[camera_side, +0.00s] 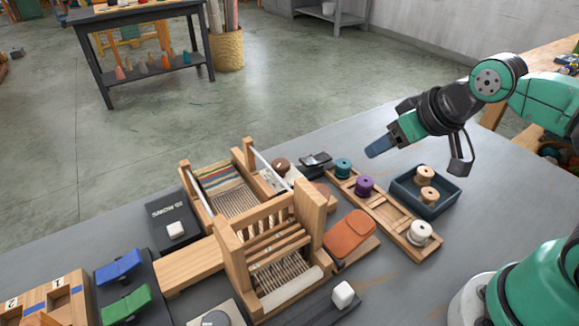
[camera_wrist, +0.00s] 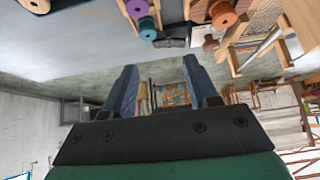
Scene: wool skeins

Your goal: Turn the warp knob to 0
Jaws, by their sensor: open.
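My gripper (camera_side: 381,147) is open and empty in the side view, held in the air above the spool rack at the right of the table. In the wrist view its two blue fingers (camera_wrist: 161,88) stand wide apart with nothing between them. A grey round dial (camera_side: 214,319) on a pale plate is cut off by the bottom edge of the side view. It may be the warp knob; its marks and setting cannot be read. My gripper is far from it, up and to the right. The dial is not seen in the wrist view.
A wooden loom (camera_side: 232,243) stands mid-table. White blocks sit on a dark panel (camera_side: 165,212) left of it and on a strip (camera_side: 325,306) in front. Blue and green rockers (camera_side: 121,268) stand left.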

